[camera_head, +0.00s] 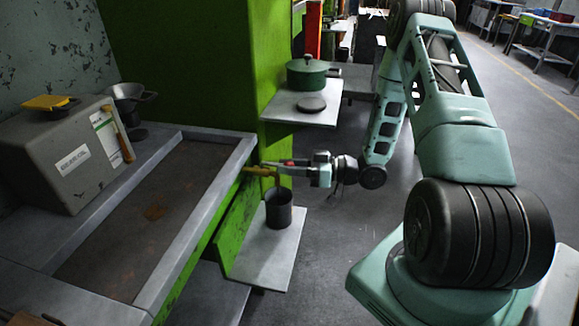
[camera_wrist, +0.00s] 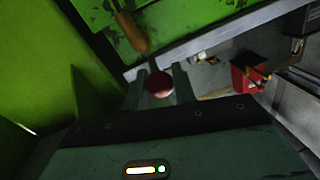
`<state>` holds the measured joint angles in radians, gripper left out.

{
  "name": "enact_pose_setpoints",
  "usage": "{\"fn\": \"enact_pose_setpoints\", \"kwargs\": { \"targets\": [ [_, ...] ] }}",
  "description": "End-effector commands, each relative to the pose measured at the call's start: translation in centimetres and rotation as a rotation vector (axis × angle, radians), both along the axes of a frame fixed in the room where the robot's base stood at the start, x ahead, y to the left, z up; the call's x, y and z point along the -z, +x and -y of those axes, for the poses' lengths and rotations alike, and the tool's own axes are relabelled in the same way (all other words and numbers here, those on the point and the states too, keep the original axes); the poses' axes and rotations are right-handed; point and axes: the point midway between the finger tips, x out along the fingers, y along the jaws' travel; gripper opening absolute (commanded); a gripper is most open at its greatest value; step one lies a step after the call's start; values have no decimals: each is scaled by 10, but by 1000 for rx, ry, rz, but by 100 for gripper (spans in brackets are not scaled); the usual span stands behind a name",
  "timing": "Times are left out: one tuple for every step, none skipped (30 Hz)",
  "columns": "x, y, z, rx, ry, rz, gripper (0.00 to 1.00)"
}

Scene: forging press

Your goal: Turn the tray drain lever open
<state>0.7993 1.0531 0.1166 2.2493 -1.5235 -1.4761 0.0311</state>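The tray drain lever ends in a round red knob (camera_wrist: 159,84), which shows in the wrist view between the two fingers of my gripper (camera_wrist: 161,85). The fingers stand apart, one on each side of the knob; I cannot tell whether either touches it. In the head view my gripper (camera_head: 282,170) reaches in from the right to the brass drain pipe (camera_head: 258,171) at the tray's right side. The pipe also shows in the wrist view (camera_wrist: 133,32). The tray (camera_head: 215,178) is a wide, shallow, rusty-bottomed basin with a grey rim. The fingers partly hide the lever.
A dark cup (camera_head: 279,209) stands on a small shelf (camera_head: 265,262) below the drain. A green pot (camera_head: 307,74) and dark disc (camera_head: 312,103) sit on a higher shelf behind. A grey box (camera_head: 62,155) stands left of the tray. The floor at right is open.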

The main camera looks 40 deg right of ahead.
Motion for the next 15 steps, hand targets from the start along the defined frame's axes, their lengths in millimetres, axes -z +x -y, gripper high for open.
{"fn": "enact_pose_setpoints", "kwargs": {
  "targets": [
    [0, 0, 0, 0, 0, 0, 0],
    [0, 0, 0, 0, 0, 0, 0],
    [0, 0, 0, -1, 0, 0, 0],
    [0, 0, 0, -3, 0, 0, 0],
    [0, 0, 1, -9, -1, 1, 0],
    [0, 1, 2, -21, -1, 3, 0],
    [-1, 2, 3, -32, -3, 3, 0],
    [-1, 2, 3, -45, -2, 3, 0],
    [0, 3, 5, -61, -3, 3, 0],
    [0, 3, 5, -70, -2, 2, 0],
    [0, 3, 5, -76, -1, 0, 0],
    [0, 3, 5, -78, -1, -1, 0],
    [0, 3, 5, -77, 0, 0, 0],
    [0, 3, 5, -76, 0, 0, 0],
    [0, 3, 5, -76, 0, 0, 0]
  ]
}}
